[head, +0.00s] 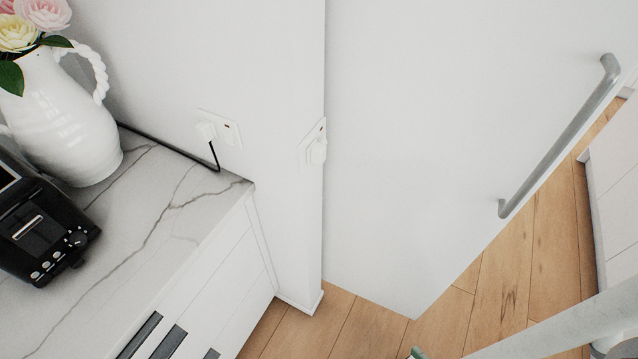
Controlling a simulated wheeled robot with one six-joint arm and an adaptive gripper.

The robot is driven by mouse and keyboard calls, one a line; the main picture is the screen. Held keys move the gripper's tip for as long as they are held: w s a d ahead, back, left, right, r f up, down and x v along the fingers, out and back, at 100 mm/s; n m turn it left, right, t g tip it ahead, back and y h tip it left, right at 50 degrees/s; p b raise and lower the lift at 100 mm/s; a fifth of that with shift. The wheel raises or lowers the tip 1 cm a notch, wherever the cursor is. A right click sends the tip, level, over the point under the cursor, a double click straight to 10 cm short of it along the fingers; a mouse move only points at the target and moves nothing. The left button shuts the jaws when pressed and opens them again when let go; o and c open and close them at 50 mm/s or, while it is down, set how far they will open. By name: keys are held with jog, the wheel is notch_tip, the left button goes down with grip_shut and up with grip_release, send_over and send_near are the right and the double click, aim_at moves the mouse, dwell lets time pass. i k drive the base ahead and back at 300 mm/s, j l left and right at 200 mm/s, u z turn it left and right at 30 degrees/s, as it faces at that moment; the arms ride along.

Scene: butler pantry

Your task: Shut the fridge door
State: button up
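The fridge door (430,150) is a large plain white panel filling the middle and upper right of the head view. Its outer face is toward me, and its left side meets the end of a white wall. A grey metal bar handle (560,139) runs along its slanting right edge. Wood floor shows past that edge. The fridge's inside and the door's seal are hidden, so I cannot tell how far the door stands open. My gripper's fingers are not in view; only a pale link of my arm crosses the lower right corner, apart from the handle in the picture.
A marble-topped white counter (165,215) stands at left, holding a white flower vase (68,120) and a black appliance (40,232). Wall sockets (220,130) sit above it. White cabinetry (615,175) stands at far right. Bare wood floor (510,265) lies between door and cabinetry.

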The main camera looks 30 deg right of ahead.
aim_at(445, 118)
jog(key=z, duration=0.55)
jog(key=k+j, duration=0.3)
jog(key=j, duration=0.15)
jog(key=k+j+u, duration=0.15)
jog(key=k+j, duration=0.15)
jog(key=j, duration=0.15)
